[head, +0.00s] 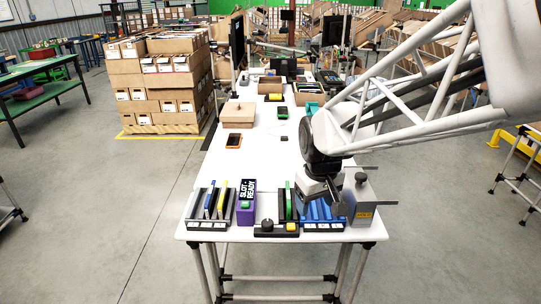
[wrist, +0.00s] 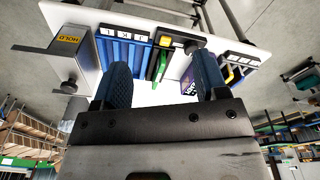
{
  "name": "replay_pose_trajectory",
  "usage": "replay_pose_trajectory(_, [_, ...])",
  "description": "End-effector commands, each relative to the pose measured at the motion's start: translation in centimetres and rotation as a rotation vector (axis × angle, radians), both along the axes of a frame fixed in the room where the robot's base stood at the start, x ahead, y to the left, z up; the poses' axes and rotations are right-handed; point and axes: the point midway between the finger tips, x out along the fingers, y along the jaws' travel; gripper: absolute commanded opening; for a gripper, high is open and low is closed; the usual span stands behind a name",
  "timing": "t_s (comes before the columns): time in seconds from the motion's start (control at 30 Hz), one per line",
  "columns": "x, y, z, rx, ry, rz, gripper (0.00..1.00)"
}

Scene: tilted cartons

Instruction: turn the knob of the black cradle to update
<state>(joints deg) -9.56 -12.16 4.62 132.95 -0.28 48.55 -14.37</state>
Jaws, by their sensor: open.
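The black cradle (head: 290,230) stands at the table's near edge, holding an upright green piece (head: 288,200). Its front has a dark round knob (head: 267,225) and a yellow button (head: 292,227). In the wrist view, the knob (wrist: 193,46) and yellow button (wrist: 165,41) show beyond the fingers, with the green piece (wrist: 160,66) between them. I cannot read any marking at this knob. My gripper (head: 325,197) is above the blue rack, right of the black cradle. In the wrist view my gripper (wrist: 163,82) is open and empty, its fingers wide apart.
The blue rack (head: 322,223) and a grey box (head: 364,212) labelled HOLD, with its own knob and projecting bars, stand to the right. A purple block (head: 246,216) with a SLOT READY sign and another dark rack (head: 207,224) stand left.

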Motion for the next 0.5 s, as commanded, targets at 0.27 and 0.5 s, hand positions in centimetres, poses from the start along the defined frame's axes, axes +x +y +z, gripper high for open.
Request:
replay_pose_trajectory(0.27, [4.5,3.3,-2.9,-0.012,0.035,0.114,0.67])
replay_pose_trajectory(0.5, [7.9,6.4,-5.8,-0.021,0.062,0.211,0.67])
